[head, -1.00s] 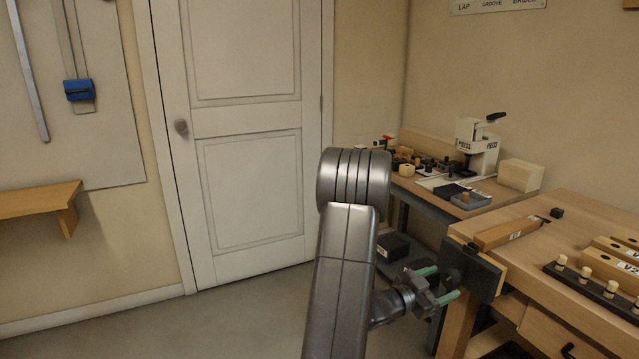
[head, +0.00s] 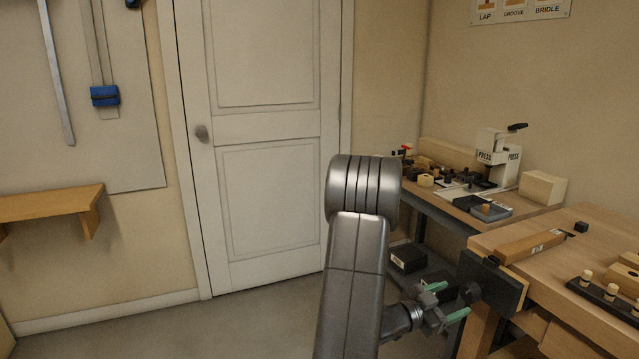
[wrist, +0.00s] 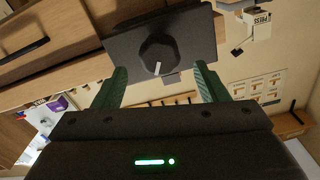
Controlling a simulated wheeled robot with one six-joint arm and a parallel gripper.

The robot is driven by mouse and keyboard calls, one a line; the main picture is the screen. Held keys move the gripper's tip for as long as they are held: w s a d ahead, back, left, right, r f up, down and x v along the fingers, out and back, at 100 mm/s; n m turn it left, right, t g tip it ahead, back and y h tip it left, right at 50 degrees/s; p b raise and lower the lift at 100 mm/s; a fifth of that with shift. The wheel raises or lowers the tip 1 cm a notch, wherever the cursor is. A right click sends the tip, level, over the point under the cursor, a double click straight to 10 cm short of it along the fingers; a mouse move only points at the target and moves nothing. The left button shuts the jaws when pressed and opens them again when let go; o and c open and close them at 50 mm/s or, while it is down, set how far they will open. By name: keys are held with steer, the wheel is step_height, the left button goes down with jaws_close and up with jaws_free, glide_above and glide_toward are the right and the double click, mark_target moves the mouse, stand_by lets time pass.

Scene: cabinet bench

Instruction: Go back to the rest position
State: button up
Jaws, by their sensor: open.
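My gripper (head: 452,301) is low at the left end of the wooden workbench (head: 560,228), its green-tipped fingers apart. In the wrist view my gripper (wrist: 158,88) is open, with nothing between the fingertips. Beyond the fingers is the dark vise jaw (wrist: 190,38) with a round black knob (wrist: 159,55). The same vise jaw (head: 492,283) shows in the head view just right of my gripper. I cannot tell from these views how large the gap to it is.
A side bench (head: 437,203) with a white press (head: 497,158) stands behind. The main bench bears a wooden bar (head: 533,246) and a black peg rack (head: 606,300). A closed door (head: 265,190) and a wall shelf (head: 50,204) are left. The floor before the door is clear.

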mark_target(465, 294)
steer(key=p+x, duration=0.1)
steer(key=x, duration=0.3)
steer(key=shift+w+d+r, duration=0.1)
steer(key=shift+d, duration=0.3)
steer(key=shift+w+d+f+m+b, duration=0.1)
steer(key=shift+d+f+m+b, duration=0.05)
steer(key=shift+f+m+b, duration=0.3)
steer(key=shift+r+m+b, duration=0.15)
steer(key=shift+m+b, duration=0.7)
steer(key=shift+m, duration=0.1)
steer(key=m+b, duration=0.2)
steer(key=m, duration=0.1)
steer(key=shift+m+b, duration=0.3)
steer(key=shift+a+r, duration=0.2)
steer(key=shift+a, duration=0.05)
steer(key=shift+s+a, duration=0.25)
steer(key=shift+a, duration=0.15)
steer(key=shift+a+f, duration=0.1)
